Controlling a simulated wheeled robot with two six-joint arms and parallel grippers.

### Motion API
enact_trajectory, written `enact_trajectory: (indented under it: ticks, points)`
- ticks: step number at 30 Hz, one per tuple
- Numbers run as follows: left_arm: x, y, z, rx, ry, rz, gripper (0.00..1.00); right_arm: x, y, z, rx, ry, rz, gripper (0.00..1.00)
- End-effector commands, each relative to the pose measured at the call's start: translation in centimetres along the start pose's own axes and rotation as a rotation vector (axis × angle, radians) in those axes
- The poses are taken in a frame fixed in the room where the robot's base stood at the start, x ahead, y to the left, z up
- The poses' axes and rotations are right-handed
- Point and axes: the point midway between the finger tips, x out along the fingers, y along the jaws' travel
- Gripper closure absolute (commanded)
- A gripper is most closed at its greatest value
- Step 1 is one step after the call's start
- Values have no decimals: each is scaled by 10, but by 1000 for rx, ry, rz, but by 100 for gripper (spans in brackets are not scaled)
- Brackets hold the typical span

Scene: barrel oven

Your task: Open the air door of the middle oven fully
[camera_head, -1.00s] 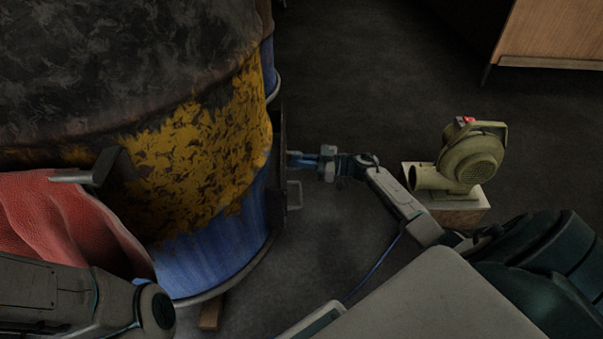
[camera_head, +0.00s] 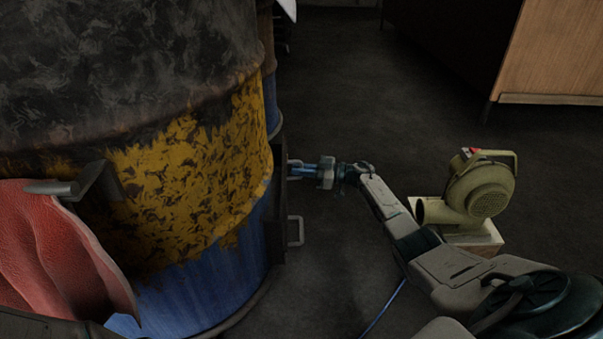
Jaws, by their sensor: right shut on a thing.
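The oven (camera_head: 200,180) is a big barrel, soot-black above, worn yellow in the middle and blue below. It fills the left side of the view. A dark plate, seemingly the air door (camera_head: 279,215), stands nearly edge-on at its right side. A pale U-shaped handle (camera_head: 297,231) sticks out low on this side. My right gripper (camera_head: 294,170) reaches in from the right and is shut at the plate, above that handle. Its fingertips and the exact part they hold are too small to make out. How far the air door is open cannot be told. My left gripper is not in view.
An olive blower (camera_head: 480,190) stands on a block at the right, near my right arm. A wooden cabinet (camera_head: 555,50) is at the back right. The floor between is clear.

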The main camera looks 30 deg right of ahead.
Motion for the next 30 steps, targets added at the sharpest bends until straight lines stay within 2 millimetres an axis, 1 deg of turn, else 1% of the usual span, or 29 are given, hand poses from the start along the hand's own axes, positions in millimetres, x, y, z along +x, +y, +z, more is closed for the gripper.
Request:
enact_trajectory:
  ticks: [1,4,5,6,7,14,17,20,24,30]
  points:
    - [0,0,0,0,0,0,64,-1,4,-2,-3,-1,15,100]
    - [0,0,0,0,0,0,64,-1,5,-2,-3,-1,15,100]
    - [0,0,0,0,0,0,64,-1,5,-2,-4,-1,16,86]
    - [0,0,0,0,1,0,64,-1,5,-3,-4,-1,16,78]
    - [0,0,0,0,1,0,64,-1,5,-2,-4,-1,15,73]
    - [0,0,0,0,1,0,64,-1,3,-2,-3,-1,11,73]
    - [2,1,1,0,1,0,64,-4,3,-2,-2,-2,10,73]
    - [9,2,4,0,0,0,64,-15,3,-4,0,-3,10,73]
    - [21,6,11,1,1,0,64,-42,3,-6,1,-4,12,73]
    - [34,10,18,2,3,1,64,-81,3,-5,-1,-3,12,73]
